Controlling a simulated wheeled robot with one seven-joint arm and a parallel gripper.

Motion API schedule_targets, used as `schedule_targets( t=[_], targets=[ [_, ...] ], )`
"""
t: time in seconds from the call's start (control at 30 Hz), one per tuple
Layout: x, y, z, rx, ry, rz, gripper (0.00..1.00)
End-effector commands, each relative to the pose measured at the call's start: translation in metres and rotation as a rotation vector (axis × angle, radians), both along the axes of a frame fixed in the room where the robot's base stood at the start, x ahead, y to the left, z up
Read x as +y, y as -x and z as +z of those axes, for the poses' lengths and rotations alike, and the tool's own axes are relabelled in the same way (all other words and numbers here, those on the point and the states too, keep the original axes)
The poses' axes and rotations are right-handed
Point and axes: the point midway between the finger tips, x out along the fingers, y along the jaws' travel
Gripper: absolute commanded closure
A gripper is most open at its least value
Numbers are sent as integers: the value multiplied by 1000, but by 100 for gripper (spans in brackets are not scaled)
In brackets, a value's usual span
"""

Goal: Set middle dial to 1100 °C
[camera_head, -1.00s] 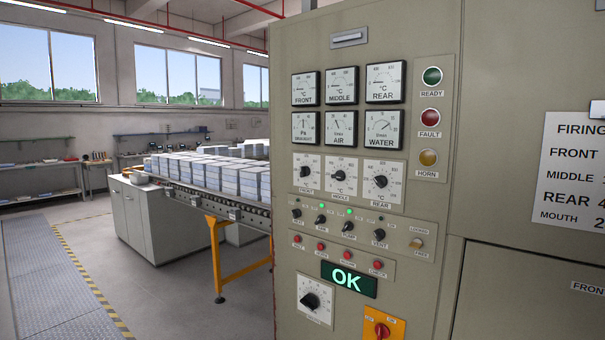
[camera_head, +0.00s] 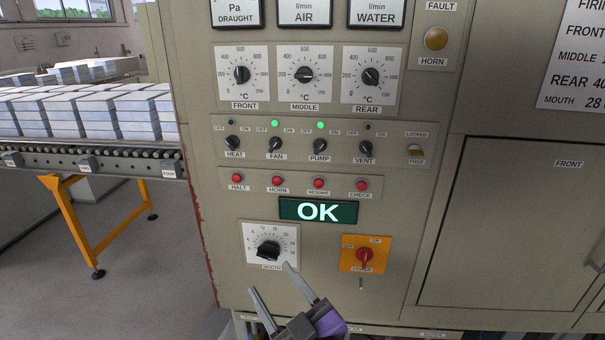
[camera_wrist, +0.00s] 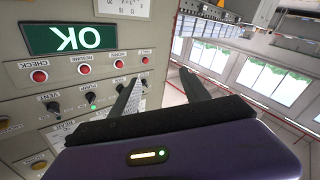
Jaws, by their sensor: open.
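The middle dial (camera_head: 304,75) is a black knob on a white square plate marked up to 1200 °C, between the front dial (camera_head: 241,75) and the rear dial (camera_head: 371,76). Its knob lies about level; I cannot tell exactly which mark it points to. My gripper (camera_head: 270,278) is open and empty, low in the head view, well below the middle dial and just under the mouth dial. In the wrist view my gripper (camera_wrist: 160,76) has its two fingers apart, with the panel upside down; the middle dial cannot be made out there.
Between my gripper and the middle dial are the OK display (camera_head: 318,210), red buttons (camera_head: 318,183) and the switch row (camera_head: 319,145). A red power switch (camera_head: 365,256) on an orange plate sits at right. A roller conveyor (camera_head: 90,160) with stacked blocks stands at left.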

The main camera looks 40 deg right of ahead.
Motion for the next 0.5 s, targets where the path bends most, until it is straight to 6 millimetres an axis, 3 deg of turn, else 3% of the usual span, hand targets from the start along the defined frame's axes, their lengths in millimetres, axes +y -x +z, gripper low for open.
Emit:
schedule_targets(
  t=[0.03,0.2,0.33,0.5],
  targets=[
    [-7,-18,16,-38,10,-31,45],
    [-36,-59,76,-137,28,-161,45],
    [-59,-79,128,-219,17,-269,45],
    [-89,-86,197,-327,-29,-414,45]
  ],
)
